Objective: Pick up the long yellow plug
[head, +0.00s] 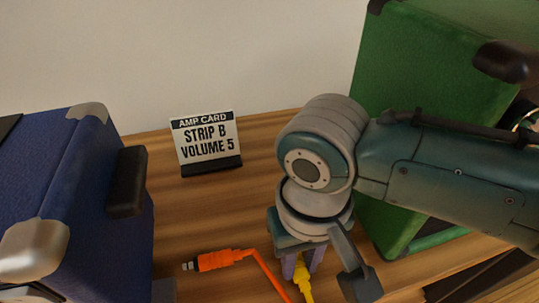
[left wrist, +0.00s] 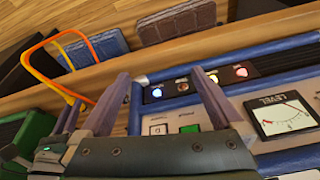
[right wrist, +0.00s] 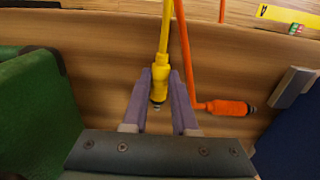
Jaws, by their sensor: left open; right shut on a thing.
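The long yellow plug (right wrist: 159,84) sits between the fingers of my right gripper (right wrist: 162,78) in the right wrist view, with its yellow cable running up and away. The right gripper is shut on it; whether the plug is off the wood surface is hard to tell. In the head view the right gripper (head: 302,264) is low in the middle, and part of the yellow plug (head: 304,285) shows below its fingers. My left gripper (left wrist: 160,76) is open and empty in the left wrist view, in front of a blue amp's panel; it is not in the head view.
An orange plug (head: 220,260) with an orange cable lies left of my right gripper. A blue amp (head: 60,190) stands at left, a green amp (head: 425,100) at right. A card (head: 207,142) reading "STRIP B VOLUME 5" stands at the back.

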